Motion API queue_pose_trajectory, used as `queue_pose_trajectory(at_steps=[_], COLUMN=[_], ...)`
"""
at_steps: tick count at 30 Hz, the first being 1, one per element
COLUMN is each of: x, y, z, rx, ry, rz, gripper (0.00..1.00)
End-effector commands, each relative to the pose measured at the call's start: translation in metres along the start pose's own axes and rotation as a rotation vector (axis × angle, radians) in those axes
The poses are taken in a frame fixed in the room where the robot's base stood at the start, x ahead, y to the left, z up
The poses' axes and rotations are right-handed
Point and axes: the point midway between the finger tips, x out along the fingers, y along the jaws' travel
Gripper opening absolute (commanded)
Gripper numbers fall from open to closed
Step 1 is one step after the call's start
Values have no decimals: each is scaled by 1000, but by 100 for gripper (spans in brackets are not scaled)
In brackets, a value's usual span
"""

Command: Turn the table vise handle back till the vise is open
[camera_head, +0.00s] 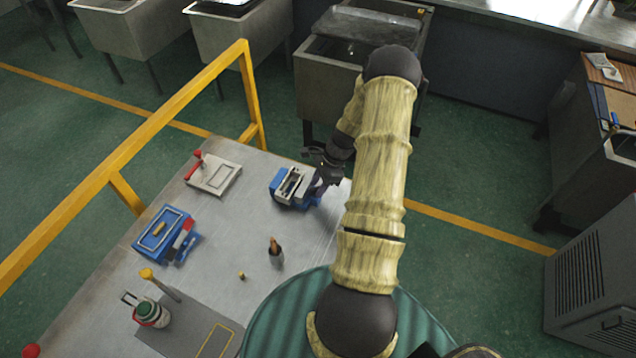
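The table vise (294,188), blue with grey metal jaws, sits near the far right corner of the metal table (230,231). My gripper (318,168) is at the right end of the vise, close beside it. The vise handle cannot be made out; it is hidden or too small behind my gripper. Whether my fingers are open or shut, or touch the handle, is too small and dark to tell. My arm comes in from the lower right and hides the table's right edge.
A yellow rail (125,152) runs along the left. Grey sinks (243,38) stand behind.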

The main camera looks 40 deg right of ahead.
Motion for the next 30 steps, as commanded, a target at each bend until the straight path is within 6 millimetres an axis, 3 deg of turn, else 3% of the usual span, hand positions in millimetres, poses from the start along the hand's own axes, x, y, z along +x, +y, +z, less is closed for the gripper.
queue_pose_trajectory(at_steps=[10,15,16,30], x=[4,4,4,5], y=[0,0,0,-1], z=[0,0,0,0], rx=[0,0,0,-58], ry=[0,0,0,0], rz=[-1,-1,-1,22], gripper=[36,3,0,0])
